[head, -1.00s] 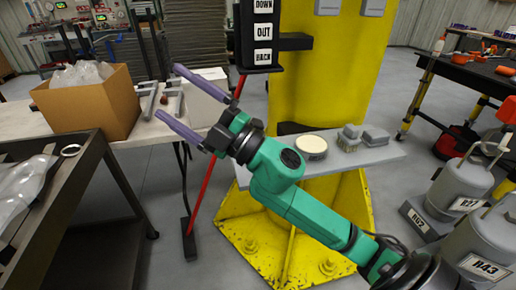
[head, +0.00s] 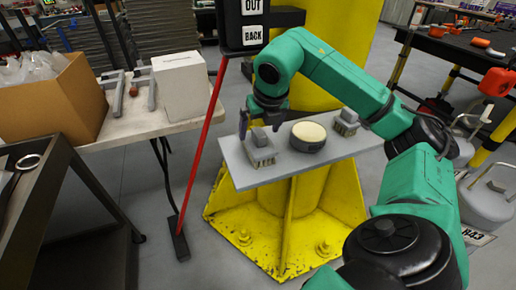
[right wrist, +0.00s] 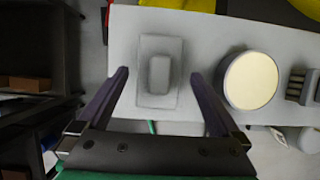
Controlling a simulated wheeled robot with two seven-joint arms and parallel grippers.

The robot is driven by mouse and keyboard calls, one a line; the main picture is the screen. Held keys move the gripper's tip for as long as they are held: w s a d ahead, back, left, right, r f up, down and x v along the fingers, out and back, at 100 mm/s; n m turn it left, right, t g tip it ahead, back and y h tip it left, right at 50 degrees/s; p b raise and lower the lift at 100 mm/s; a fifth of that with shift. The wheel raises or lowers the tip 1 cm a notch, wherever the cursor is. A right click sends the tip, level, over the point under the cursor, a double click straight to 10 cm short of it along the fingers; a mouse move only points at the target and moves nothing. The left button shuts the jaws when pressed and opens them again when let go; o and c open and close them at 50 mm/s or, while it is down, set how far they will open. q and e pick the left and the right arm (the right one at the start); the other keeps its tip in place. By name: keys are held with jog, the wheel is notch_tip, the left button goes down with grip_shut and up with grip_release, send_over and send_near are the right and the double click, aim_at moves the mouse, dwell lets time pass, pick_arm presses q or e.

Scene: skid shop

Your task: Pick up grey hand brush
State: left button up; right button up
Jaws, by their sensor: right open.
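A grey hand brush (head: 260,150) with a raised block on top lies on the left end of a grey shelf (head: 238,174). It also shows in the right wrist view (right wrist: 159,72), seen from above. My right gripper (head: 262,118) is over that end of the shelf, pointing down, partly hidden by its own wrist. In the right wrist view its two purple fingers (right wrist: 158,84) are apart, with the brush between and just ahead of them; they do not appear to touch it. My left gripper is not in view.
A round tin with a cream top (head: 308,135) stands right of the brush. A second grey brush (head: 346,122) lies beyond it. A red pole (head: 203,140) leans left of the shelf. A yellow column base (head: 290,215) is underneath.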

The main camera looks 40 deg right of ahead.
jog(key=x, duration=0.5)
jog(key=shift+f, duration=0.2)
jog(key=shift+w+f, duration=0.15)
jog(key=shift+f, duration=0.1)
jog(key=c, duration=1.2)
notch_tip(320, 180, up, 20)
jog(key=p, duration=0.6)
jog(key=shift+r, duration=0.1)
jog(key=shift+c, duration=0.2)
